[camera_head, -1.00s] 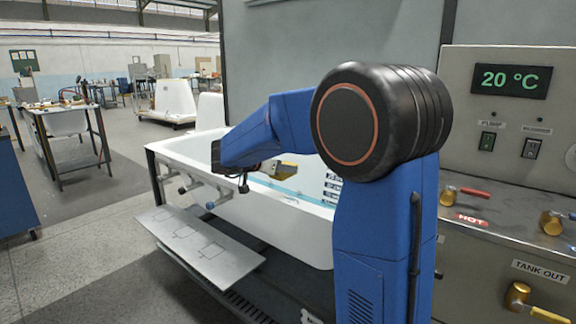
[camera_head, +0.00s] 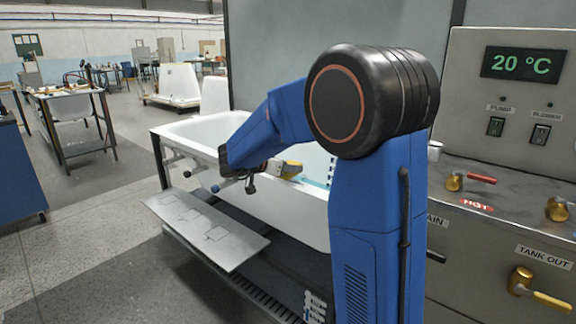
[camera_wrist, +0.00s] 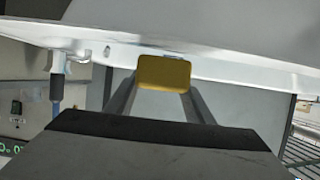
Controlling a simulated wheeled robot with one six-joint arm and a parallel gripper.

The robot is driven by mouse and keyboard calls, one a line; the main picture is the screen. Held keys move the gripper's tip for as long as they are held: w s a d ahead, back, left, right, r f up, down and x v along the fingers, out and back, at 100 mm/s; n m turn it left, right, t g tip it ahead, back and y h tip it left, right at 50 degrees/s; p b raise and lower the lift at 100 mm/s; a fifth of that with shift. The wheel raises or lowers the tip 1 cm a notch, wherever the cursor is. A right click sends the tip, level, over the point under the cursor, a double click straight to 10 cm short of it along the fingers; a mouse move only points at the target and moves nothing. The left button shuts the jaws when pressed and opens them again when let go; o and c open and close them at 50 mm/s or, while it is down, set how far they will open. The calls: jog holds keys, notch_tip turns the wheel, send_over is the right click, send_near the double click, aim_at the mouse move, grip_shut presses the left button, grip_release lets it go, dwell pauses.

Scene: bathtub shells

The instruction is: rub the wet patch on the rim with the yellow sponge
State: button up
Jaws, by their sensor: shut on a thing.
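The yellow sponge (camera_head: 292,167) is in my gripper (camera_head: 270,168), at the near rim of the white bathtub shell (camera_head: 205,130). In the wrist view the sponge (camera_wrist: 164,73) sits between the two fingers of my gripper (camera_wrist: 160,95), which is shut on it. Its far edge overlaps the white tub rim (camera_wrist: 235,68) in that view. I cannot tell whether the sponge touches the rim. I cannot make out the wet patch; the sponge or my arm may hide it.
A grey panel (camera_head: 205,230) lies below the tub's front. A control cabinet (camera_head: 500,180) with valves, switches and a 20 °C display stands at the right. A workbench (camera_head: 70,120) is at the left. Open floor (camera_head: 90,240) lies in front of it.

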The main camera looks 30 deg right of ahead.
aim_at(296, 183)
jog(key=shift+f, duration=0.95)
dwell(0.7)
jog(key=shift+s+d+f, duration=0.1)
jog(key=shift+s+d, duration=0.35)
jog(key=shift+s, duration=0.75)
jog(key=shift+s+d+r, duration=0.1)
jog(key=shift+s+d, duration=0.3)
jog(key=shift+s, duration=0.85)
jog(key=shift+s+d+f, duration=0.1)
jog(key=shift+s+d, duration=0.35)
jog(key=shift+s, duration=0.75)
jog(key=shift+w, duration=0.1)
jog(key=shift+w+a, duration=0.35)
jog(key=shift+w, duration=0.55)
jog(key=shift+w+a, duration=0.3)
jog(key=shift+w, duration=0.6)
jog(key=shift+w+a, duration=0.35)
jog(key=shift+w, duration=0.55)
jog(key=shift+w+a, duration=0.3)
jog(key=shift+w, duration=0.55)
